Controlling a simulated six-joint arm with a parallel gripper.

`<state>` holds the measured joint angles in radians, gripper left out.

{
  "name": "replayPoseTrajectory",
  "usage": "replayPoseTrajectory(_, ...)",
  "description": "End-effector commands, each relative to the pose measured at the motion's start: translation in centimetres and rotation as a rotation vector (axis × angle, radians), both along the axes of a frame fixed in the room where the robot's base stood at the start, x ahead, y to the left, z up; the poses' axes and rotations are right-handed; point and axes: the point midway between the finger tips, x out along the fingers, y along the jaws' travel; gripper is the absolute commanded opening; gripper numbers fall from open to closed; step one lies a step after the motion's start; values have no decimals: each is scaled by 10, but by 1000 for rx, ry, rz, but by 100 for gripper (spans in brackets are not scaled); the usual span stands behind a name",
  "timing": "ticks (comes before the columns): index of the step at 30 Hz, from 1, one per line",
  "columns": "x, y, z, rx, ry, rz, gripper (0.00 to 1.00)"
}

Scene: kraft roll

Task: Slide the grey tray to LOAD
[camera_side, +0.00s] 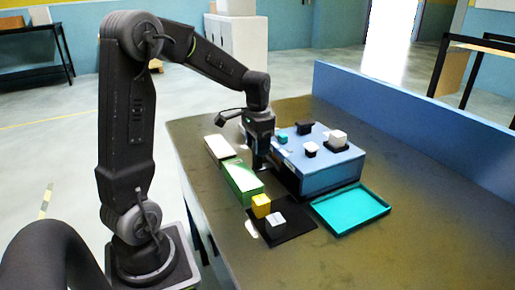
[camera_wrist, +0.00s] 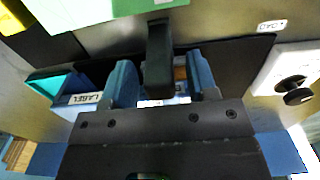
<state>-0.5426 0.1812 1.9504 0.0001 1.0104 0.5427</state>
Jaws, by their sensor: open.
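I cannot pick out a grey tray for certain in either view. A dark flat tray-like surface (camera_wrist: 240,62) lies beneath my gripper in the wrist view. My gripper (camera_side: 262,165) points down between the green box (camera_side: 242,181) and the blue box (camera_side: 325,172). In the wrist view its two blue fingers (camera_wrist: 162,82) are apart, with a dark upright bar (camera_wrist: 159,55) in front of the gap. I cannot tell whether the bar touches them. A small white label (camera_wrist: 272,25) lies on the table; its letters are too small to read surely.
A teal tray (camera_side: 352,208) lies empty at the front right. Small items stand on the blue box. A blue panel (camera_side: 420,130) borders the table, whose right side is clear.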

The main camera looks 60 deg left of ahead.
Motion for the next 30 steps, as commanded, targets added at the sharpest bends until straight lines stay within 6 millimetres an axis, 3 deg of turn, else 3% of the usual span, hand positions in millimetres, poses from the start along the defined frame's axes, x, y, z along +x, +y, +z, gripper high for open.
replayPoseTrajectory(5, 0, 0, -13, 0, 0, 0, 53)
replayPoseTrajectory(14, 0, 0, -15, 0, -1, 0, 53)
replayPoseTrajectory(30, 0, 0, -14, 0, -1, 0, 2)
